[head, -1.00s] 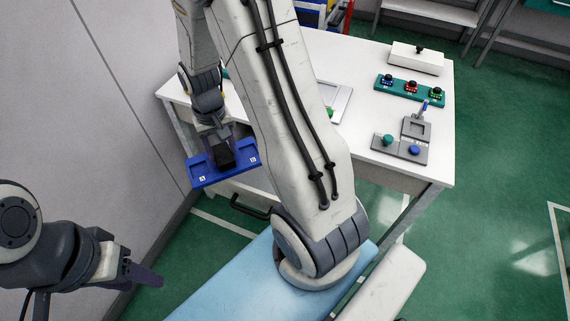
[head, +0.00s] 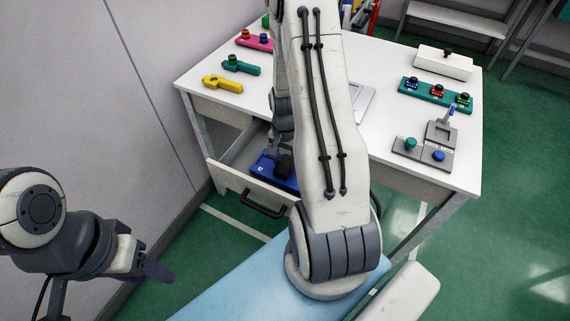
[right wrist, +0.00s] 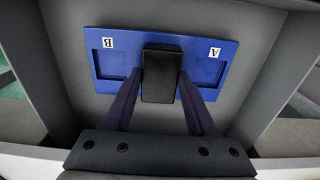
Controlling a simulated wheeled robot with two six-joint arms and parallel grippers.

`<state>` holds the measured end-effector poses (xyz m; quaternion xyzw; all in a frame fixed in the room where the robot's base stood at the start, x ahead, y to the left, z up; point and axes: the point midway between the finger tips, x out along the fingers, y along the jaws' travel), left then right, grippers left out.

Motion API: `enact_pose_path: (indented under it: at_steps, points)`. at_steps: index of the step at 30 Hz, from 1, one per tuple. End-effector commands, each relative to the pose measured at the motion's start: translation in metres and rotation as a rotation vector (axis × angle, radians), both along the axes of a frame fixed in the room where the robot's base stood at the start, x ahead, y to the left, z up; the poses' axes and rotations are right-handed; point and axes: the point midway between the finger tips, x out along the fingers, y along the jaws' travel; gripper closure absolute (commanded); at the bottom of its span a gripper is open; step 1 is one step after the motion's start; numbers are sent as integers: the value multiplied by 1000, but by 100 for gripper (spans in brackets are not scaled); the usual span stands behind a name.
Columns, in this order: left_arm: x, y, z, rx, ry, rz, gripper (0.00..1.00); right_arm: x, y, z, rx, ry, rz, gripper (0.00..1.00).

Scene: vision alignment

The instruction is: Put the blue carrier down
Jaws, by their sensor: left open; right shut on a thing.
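The blue carrier (right wrist: 211,68) fills the middle of the right wrist view, with white labels A and B on its two recessed pockets and a black handle (right wrist: 162,75) in its centre. My right gripper (right wrist: 160,85) is shut on the handle. In the head view the carrier (head: 264,166) is at the open drawer (head: 240,188) of the white table, partly hidden by my right arm. The wrist view shows drawer walls around it; whether it touches the drawer floor I cannot tell. My left gripper (head: 155,268) is open and empty at the lower left, far from the table.
On the white table (head: 385,128) lie a yellow part (head: 222,84), a teal part (head: 240,66), a pink part (head: 255,40), a teal block with coloured knobs (head: 436,95), a grey fixture (head: 425,152) and a white box (head: 444,62). My right arm hides the table's middle.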

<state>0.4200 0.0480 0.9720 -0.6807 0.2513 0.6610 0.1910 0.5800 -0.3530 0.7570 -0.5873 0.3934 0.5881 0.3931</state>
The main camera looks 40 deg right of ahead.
Motion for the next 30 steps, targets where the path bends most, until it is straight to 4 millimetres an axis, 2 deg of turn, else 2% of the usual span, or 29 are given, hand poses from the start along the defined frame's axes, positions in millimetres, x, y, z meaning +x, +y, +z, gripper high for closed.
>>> enact_pose_path:
  at_steps: [3, 14, 15, 17, 18, 26, 30]
  points:
    - [0, 0, -1, 0, 0, 0, 50, 0, 0, -12, 0, 0, 1, 100]
    - [0, 0, -3, 0, 0, 0, 50, 1, 0, -16, -1, -1, 1, 100]
    - [0, 0, -3, 0, 0, 0, 50, 0, 0, -17, -1, -1, 1, 39]
    - [0, 0, -3, 0, 0, 0, 50, 0, 0, -16, -1, -1, 1, 16]
    - [0, 0, -3, 0, 0, 0, 50, 0, 0, -16, -1, -1, 1, 13]
    - [0, 0, -2, 0, 0, 0, 50, 0, 0, -16, -1, -1, 1, 13]
    - [0, 0, 0, 0, 0, 0, 50, 1, 0, -7, -2, -3, 1, 13]
